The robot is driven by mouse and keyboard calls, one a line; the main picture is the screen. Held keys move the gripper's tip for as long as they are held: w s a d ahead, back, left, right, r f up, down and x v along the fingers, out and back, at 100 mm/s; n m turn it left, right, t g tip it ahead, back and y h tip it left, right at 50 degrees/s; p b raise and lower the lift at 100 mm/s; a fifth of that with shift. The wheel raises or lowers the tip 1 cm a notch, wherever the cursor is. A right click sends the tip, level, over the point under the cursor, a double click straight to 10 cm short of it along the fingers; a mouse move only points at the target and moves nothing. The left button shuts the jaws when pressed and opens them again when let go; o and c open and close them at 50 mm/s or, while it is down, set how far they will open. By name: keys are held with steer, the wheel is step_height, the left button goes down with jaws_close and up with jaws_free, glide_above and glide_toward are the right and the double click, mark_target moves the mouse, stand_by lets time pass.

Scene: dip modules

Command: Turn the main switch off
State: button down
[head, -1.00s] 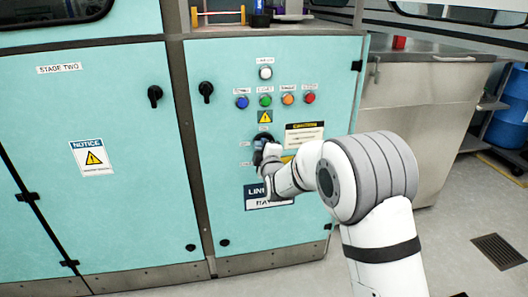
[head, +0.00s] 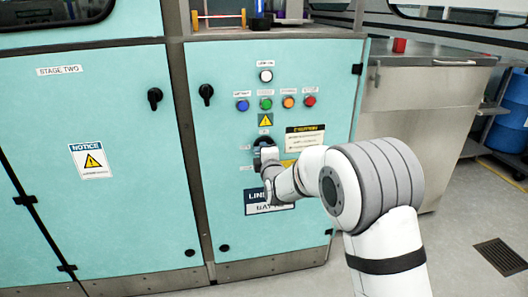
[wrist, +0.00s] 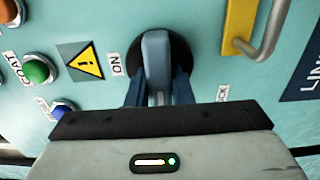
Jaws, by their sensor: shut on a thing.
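The main switch is a black round rotary switch with a blue-grey handle (wrist: 157,55) in the wrist view. In the head view its dark disc (head: 263,141) shows just above my gripper, on the right cabinet door. My gripper (wrist: 159,86) is shut on the handle, one finger on each side. The ON label (wrist: 116,65) lies to the left of the disc in the wrist view. Another label (wrist: 222,94), partly readable, lies to its lower right. My gripper also shows in the head view (head: 266,154), where it hides most of the handle.
A yellow warning triangle (wrist: 86,62) and coloured push buttons, including a green one (wrist: 38,70), sit beside the switch. A metal handle on a yellow plate (wrist: 240,28) stands out close to the other side. A black knob (head: 206,93) is at the door's upper left.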

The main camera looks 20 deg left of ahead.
steer(key=c, duration=1.3)
jaws_free()
steer(key=shift+p+v, duration=0.8)
steer(key=shift+v, duration=3.15)
steer(key=s+d+r+m+g+h+p, duration=0.35)
steer(key=d+r+m+p, duration=0.25)
steer(key=d+r+p, duration=0.45)
steer(key=s+d+r+m+g+h+p, duration=0.2)
steer(key=s+d+r+m+h+p, duration=0.15)
steer(key=d+r+m+p, duration=0.7)
steer(key=s+d+r+m+g+h+p, duration=0.1)
steer(key=s+d+r+m+g+p, duration=0.1)
steer(key=s+d, duration=0.3)
steer(key=s+d+r+m+g+p, duration=0.2)
steer(key=s+d, duration=0.4)
steer(key=s, duration=0.5)
steer(key=s+d+r+m+g+h+p, duration=0.1)
steer(key=s+d+r+m+g+p, duration=0.2)
steer(key=s, duration=0.5)
steer(key=shift+d+r+m+h+p, duration=0.1)
steer(key=shift+d+r+m+p, duration=0.1)
steer(key=shift+d+p, duration=0.3)
steer(key=shift+d+r+m+h+p, duration=0.15)
steer(key=shift+d+p, duration=0.1)
steer(key=shift+d, duration=0.4)
steer(key=shift+d+r+m+h+p, duration=0.1)
steer(key=shift+d+r+m+p, duration=0.1)
steer(key=shift+d+p, duration=0.3)
